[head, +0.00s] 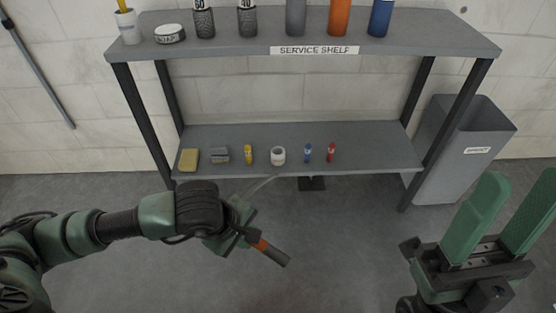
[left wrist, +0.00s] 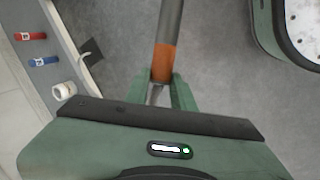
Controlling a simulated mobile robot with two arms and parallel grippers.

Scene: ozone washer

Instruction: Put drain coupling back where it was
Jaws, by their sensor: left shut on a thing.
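My left gripper (head: 247,236) is shut on a grey rod with an orange band (head: 276,255), in front of and below the lower shelf. In the left wrist view the orange band of the rod (left wrist: 164,62) sits between the green fingers, and the grey part points away. I cannot tell whether this rod is the drain coupling. A white ring-shaped piece (head: 278,155) stands on the lower shelf; it also shows in the left wrist view (left wrist: 64,90). My right gripper (head: 516,195) is open and empty at the lower right, its two green fingers wide apart.
The upper shelf (head: 430,40) holds several bottles and cans. A grey bin (head: 460,150) stands at right. The floor in front is clear.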

